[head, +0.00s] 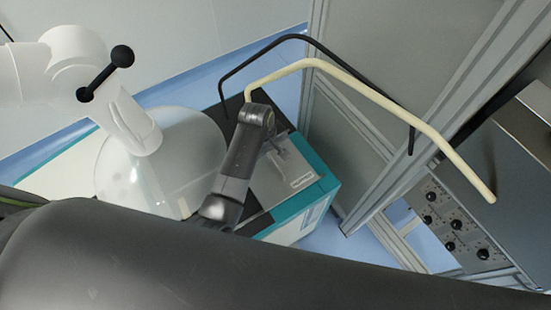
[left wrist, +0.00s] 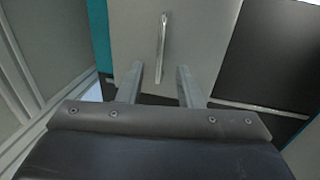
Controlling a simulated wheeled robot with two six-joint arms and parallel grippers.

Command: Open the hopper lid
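The hopper lid appears to be the grey panel (head: 282,185) on top of the teal-and-white machine in the head view. In the left wrist view, the grey panel (left wrist: 205,35) carries a slim metal bar handle (left wrist: 162,48). My left gripper (left wrist: 160,68) is open, with one finger to each side of the handle's line. The handle's near end lies between the fingertips; I cannot tell whether they touch it. In the head view, my left gripper (head: 290,152) is over the grey panel, and the handle is not clear there. My right gripper is not in view.
A clear dome (head: 180,160) covers the machine's left part, beneath a white arm-like device (head: 75,60). A metal frame (head: 345,125) and a knobbed control panel (head: 455,225) stand at the right.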

